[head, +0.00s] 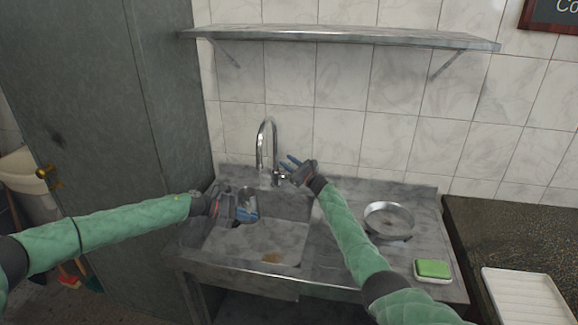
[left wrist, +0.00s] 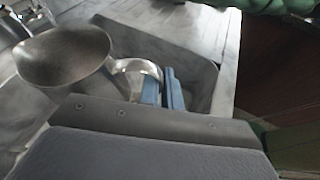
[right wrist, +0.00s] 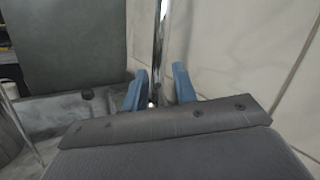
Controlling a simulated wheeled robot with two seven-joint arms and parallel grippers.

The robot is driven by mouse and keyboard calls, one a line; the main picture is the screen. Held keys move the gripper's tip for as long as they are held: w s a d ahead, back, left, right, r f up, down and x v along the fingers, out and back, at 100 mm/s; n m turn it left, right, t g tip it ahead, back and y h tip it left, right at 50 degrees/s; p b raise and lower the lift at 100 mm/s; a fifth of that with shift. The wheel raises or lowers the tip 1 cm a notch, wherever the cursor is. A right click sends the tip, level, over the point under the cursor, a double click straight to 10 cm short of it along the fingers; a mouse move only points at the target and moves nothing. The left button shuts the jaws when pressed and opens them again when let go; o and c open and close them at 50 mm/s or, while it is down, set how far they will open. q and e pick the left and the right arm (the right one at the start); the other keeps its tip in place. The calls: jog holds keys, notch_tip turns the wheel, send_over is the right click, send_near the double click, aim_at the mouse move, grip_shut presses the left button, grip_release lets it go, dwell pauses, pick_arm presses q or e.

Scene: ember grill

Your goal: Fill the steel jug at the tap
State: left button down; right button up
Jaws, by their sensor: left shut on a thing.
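The steel jug (head: 248,204) is over the sink basin (head: 268,247), roughly below the tap's spout. My left gripper (head: 226,207) is shut on its handle, seen in the left wrist view (left wrist: 140,72). The jug's mouth (left wrist: 65,52) faces up there; I cannot tell its fill. The chrome tap (head: 262,143) rises behind the basin with its arched spout. I see no clear stream of water. My right gripper (head: 291,164) is beside the tap's base, with its fingers apart. In the right wrist view the fingers (right wrist: 160,90) stand on either side of the tap's upright pipe (right wrist: 158,45).
A round steel pan (head: 390,218) sits on the drainboard. A green sponge (head: 433,268) lies on a white dish at its front right. A white ridged tray (head: 525,300) is on the dark counter (head: 510,235). A shelf (head: 340,37) hangs above; a tall grey cabinet (head: 110,120) stands left.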

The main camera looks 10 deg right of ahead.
notch_tip(320, 180, up, 9)
jog(key=shift+r, duration=0.1)
dwell(0.3)
jog(key=shift+w, duration=0.1)
pick_arm(q)
jog(key=w+d, duration=0.5)
jog(key=shift+d, duration=0.15)
jog(key=shift+w, duration=0.1)
pick_arm(e)
jog(key=shift+a, duration=0.1)
pick_arm(q)
jog(key=shift+d, duration=0.1)
dwell(2.5)
jog(key=s+a, duration=0.4)
jog(key=a, duration=0.1)
jog(key=shift+s, duration=0.35)
jog(key=shift+s+a, duration=0.2)
jog(key=shift+s, duration=0.05)
